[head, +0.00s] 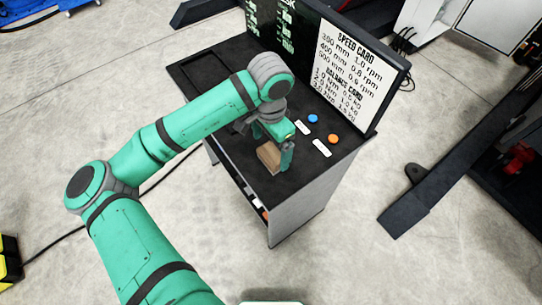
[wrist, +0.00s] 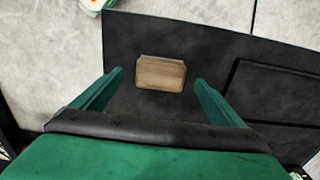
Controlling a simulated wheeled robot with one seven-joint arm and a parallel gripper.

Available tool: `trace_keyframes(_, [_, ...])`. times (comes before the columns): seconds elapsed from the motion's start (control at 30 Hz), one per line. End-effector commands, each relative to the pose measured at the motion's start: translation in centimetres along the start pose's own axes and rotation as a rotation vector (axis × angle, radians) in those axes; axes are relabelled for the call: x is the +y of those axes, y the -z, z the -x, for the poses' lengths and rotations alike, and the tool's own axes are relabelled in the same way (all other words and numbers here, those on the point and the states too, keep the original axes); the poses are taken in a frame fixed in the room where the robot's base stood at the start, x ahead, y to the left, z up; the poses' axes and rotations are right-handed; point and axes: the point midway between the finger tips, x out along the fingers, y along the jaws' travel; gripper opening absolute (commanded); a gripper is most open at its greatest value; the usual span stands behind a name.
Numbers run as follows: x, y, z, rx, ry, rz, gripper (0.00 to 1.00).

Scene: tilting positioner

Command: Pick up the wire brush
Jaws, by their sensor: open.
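A wooden block (head: 268,158), which looks like the back of the wire brush, lies on the black top of a small cabinet (head: 232,60). No bristles show. In the wrist view the block (wrist: 161,74) lies between the two green fingers, a little nearer the left one, with gaps on both sides. My gripper (wrist: 158,80) is open and empty, pointing down at the cabinet top. In the head view my gripper (head: 274,143) is right at the block and partly hides it; its height above the top is hard to tell.
A raised board with a speed card (head: 350,70) stands along the cabinet's back edge. A blue disc (head: 313,118), an orange disc (head: 333,139) and white labels (head: 322,148) lie right of my gripper. A recessed area (wrist: 275,95) shows at right in the wrist view.

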Motion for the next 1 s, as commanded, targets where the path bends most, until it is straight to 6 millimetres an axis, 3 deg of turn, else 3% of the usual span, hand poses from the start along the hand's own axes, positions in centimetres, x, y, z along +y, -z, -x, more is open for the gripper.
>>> trace_keyframes(0.5, [-0.3,0.3,-5.2,0.0,-0.001,0.003,0.92])
trace_keyframes(0.77, [-0.2,0.3,-5.5,0.001,-0.001,0.003,0.92])
trace_keyframes(0.97, [-0.2,0.4,-5.5,0.001,0.0,0.002,0.47])
trace_keyframes(1.0, [-0.2,0.4,-5.5,0.001,0.0,0.003,0.44])
